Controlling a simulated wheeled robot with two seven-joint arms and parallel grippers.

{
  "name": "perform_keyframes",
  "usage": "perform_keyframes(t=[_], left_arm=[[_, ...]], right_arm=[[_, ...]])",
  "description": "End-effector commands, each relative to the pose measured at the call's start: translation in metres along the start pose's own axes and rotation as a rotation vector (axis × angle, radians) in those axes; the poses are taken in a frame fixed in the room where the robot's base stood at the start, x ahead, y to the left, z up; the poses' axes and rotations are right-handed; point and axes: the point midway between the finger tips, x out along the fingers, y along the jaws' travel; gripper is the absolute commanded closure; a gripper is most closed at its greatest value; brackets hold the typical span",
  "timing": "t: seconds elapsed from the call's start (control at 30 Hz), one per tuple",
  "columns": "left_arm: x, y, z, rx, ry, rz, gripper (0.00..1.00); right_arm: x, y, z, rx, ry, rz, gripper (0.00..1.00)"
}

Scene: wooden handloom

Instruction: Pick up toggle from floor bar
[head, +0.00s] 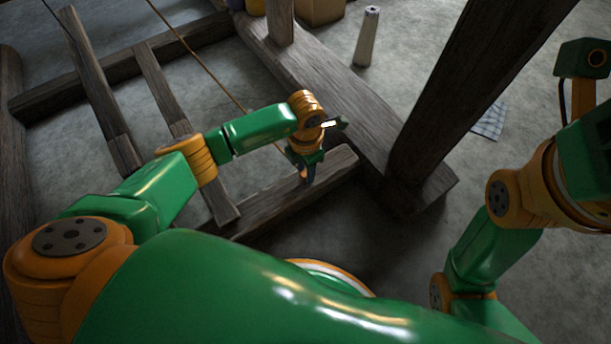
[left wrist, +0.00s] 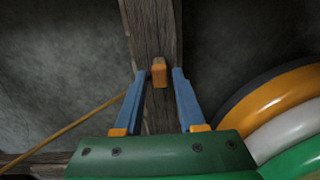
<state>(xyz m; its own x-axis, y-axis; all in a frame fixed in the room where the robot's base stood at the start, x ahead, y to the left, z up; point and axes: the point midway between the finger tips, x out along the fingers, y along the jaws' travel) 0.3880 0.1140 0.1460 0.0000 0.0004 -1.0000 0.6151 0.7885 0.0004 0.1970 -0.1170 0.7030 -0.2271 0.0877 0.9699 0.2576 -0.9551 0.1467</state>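The toggle (left wrist: 159,72) is a small tan-orange wooden block on the dark wooden floor bar (left wrist: 152,28) in the left wrist view. My left gripper (left wrist: 159,72) is open, with one blue finger on each side of the toggle near the fingertips. Gaps show between the toggle and both fingers. In the head view my left gripper (head: 306,176) points down at the floor bar (head: 335,168), and the toggle is hidden there. My right arm is at the right of the head view, but its gripper does not show.
A tan cord (head: 200,61) runs down towards the bar and also shows in the left wrist view (left wrist: 78,128). A thick dark post (head: 455,85) stands right of my left gripper. A pale cone (head: 367,38) and a checked cloth (head: 489,121) are on the concrete floor.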

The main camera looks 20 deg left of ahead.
Motion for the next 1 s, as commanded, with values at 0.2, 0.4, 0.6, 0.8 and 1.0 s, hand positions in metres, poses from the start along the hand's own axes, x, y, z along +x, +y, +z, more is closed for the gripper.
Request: perform_keyframes(t=[0.2, 0.4, 0.6, 0.8, 1.0], left_arm=[[0.0, 0.0, 0.0, 0.0, 0.0, 0.0, 1.0], [0.0, 0.0, 0.0, 0.0, 0.0, 0.0, 1.0], [-0.021, 0.001, 0.001, -0.001, -0.002, 0.001, 1.0], [-0.084, -0.032, -0.008, 0.007, -0.002, -0.002, 1.0], [-0.12, -0.091, -0.024, 0.007, 0.0, -0.004, 1.0]], right_arm=[[0.0, 0.0, 0.0, 0.0, 0.0, 0.0, 0.5], [0.0, 0.0, 0.0, 0.0, 0.001, 0.0, 0.5], [-0.001, 0.004, 0.011, 0.005, -0.047, 0.016, 0.5], [-0.015, 0.014, 0.034, 0.029, -0.225, 0.084, 0.5], [-0.017, 0.014, 0.047, 0.033, -0.398, 0.1, 0.5]])
